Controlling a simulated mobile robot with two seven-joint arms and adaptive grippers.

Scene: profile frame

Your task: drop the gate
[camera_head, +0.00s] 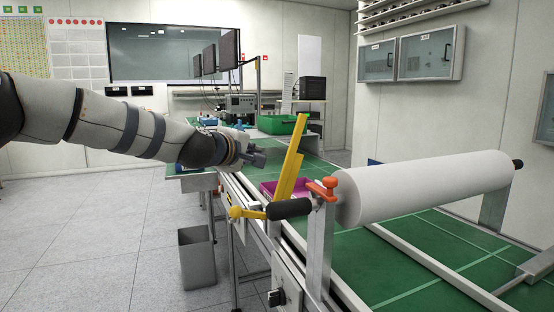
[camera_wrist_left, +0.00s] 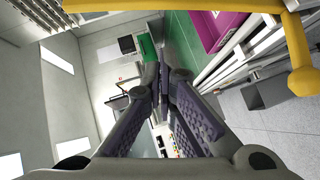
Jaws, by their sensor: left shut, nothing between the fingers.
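The gate looks to be the yellow bar (camera_head: 291,160), standing raised and leaning slightly right beside the green-topped bench. At its foot a yellow arm with a round knob (camera_head: 235,212) and a black grip (camera_head: 289,209) stick out. My left gripper (camera_head: 262,158) is shut and empty, just left of the raised bar and apart from it. In the left wrist view my closed fingers (camera_wrist_left: 164,80) point away from the camera, and a yellow bar (camera_wrist_left: 297,50) crosses the top and right edge. My right gripper is out of view.
A large white roll (camera_head: 425,187) lies on a metal frame at right, with an orange clamp (camera_head: 322,188) at its near end. A magenta bin (camera_head: 268,188) sits behind the bar, and a green crate (camera_head: 283,124) farther back. A grey waste bin (camera_head: 196,258) stands on the floor.

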